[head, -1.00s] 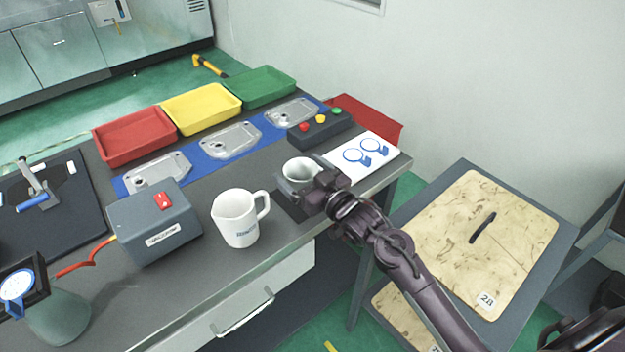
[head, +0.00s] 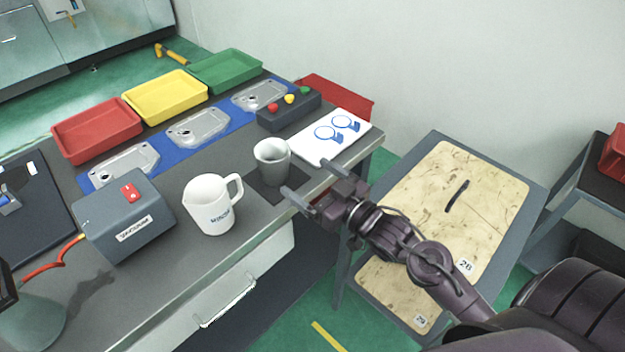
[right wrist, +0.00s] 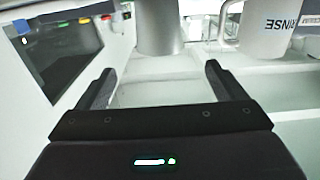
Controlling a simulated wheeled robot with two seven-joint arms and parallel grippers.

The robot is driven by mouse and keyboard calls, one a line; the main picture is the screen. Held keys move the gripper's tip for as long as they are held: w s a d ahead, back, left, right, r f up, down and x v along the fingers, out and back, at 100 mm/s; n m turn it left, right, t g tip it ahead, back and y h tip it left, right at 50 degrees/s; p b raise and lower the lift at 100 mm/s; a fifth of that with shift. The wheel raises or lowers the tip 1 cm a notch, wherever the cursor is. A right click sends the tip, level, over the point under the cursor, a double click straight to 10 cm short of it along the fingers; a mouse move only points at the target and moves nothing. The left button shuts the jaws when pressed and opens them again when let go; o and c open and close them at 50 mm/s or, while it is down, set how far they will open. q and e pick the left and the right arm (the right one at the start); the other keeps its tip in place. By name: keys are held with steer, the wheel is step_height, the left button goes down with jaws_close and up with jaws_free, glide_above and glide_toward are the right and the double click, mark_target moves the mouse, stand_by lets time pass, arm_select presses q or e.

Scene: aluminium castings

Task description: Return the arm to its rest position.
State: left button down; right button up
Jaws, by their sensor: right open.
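My right gripper (head: 308,181) is open and empty in the head view, at the front edge of the table, its fingers pointing toward the grey cup (head: 272,163). The cup stands upright on a dark square mat (head: 262,194), apart from the fingers. In the right wrist view the open fingers (right wrist: 160,85) have nothing between them, and the cup (right wrist: 158,28) is beyond them. My right arm runs back to the lower right of the head view.
A white jug (head: 209,207) stands left of the cup, and a grey box (head: 125,225) with a red switch is further left. A white card (head: 322,137) and a button box (head: 289,110) lie behind. A cart (head: 436,142) with a tan board stands right.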

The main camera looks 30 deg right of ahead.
stand_by(0.3)
steer(key=s+a+f+m+g+h, duration=0.1)
steer(key=s+f+g+h, duration=0.2)
steer(key=s+f+g, duration=0.35)
steer(key=s+a+f+m+g+h, duration=0.1)
steer(key=s+f+g+h, duration=0.2)
steer(key=s+g, duration=0.55)
steer(key=s+f, duration=0.2)
steer(key=f, duration=1.3)
steer(key=s+f, duration=0.2)
steer(key=f, duration=1.4)
steer(key=s+d+f+g, duration=0.1)
steer(key=s+d+f, duration=0.2)
steer(key=s+f, duration=1.4)
steer(key=shift+s+d+f, duration=0.2)
steer(key=shift+s+f, duration=0.1)
steer(key=shift+s, duration=0.9)
